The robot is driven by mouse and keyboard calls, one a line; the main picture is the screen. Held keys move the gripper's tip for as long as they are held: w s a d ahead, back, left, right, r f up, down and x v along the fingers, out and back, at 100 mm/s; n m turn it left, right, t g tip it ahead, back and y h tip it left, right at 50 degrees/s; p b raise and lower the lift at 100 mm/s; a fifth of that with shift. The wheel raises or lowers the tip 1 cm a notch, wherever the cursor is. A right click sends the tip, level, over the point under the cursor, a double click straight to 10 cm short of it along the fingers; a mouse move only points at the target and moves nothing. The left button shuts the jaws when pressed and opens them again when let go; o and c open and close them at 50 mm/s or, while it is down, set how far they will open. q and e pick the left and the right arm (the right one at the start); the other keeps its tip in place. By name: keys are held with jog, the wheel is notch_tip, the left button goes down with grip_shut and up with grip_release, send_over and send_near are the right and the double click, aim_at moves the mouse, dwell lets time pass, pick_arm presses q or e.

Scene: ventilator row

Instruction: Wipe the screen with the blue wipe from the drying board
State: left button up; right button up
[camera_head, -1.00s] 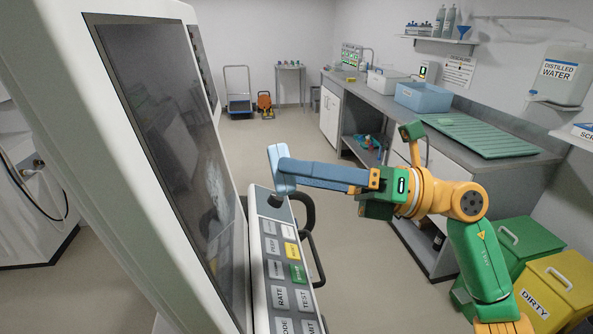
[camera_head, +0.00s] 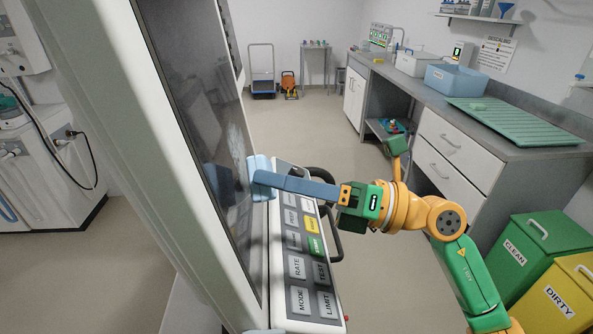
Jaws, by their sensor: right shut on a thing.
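The tall dark screen (camera_head: 190,80) of a white ventilator stands at the left, seen at a steep angle, with a pale patch at mid-height. My right gripper (camera_head: 346,194) is shut on the handle of the blue wipe (camera_head: 262,178). The wipe's light blue head is upright at the screen's right edge; I cannot tell whether it touches the glass. The green ribbed drying board (camera_head: 515,122) lies on the grey counter at the right, with a small green item on it. My left gripper is out of view.
The ventilator's key panel (camera_head: 305,250) juts out just below the wipe, with a dark handle beside it. A blue tub (camera_head: 452,80) stands on the counter (camera_head: 410,84). Green CLEAN (camera_head: 525,250) and yellow DIRTY (camera_head: 560,290) bins stand at lower right. The middle floor is clear.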

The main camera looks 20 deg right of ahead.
jog(key=shift+w+a+f+p, duration=0.15)
jog(key=shift+a+p, duration=0.15)
jog(key=shift+a, duration=0.2)
jog(key=shift+w+a+p, duration=0.1)
jog(key=shift+a+p, duration=0.15)
jog(key=shift+a, duration=0.25)
dwell(0.6)
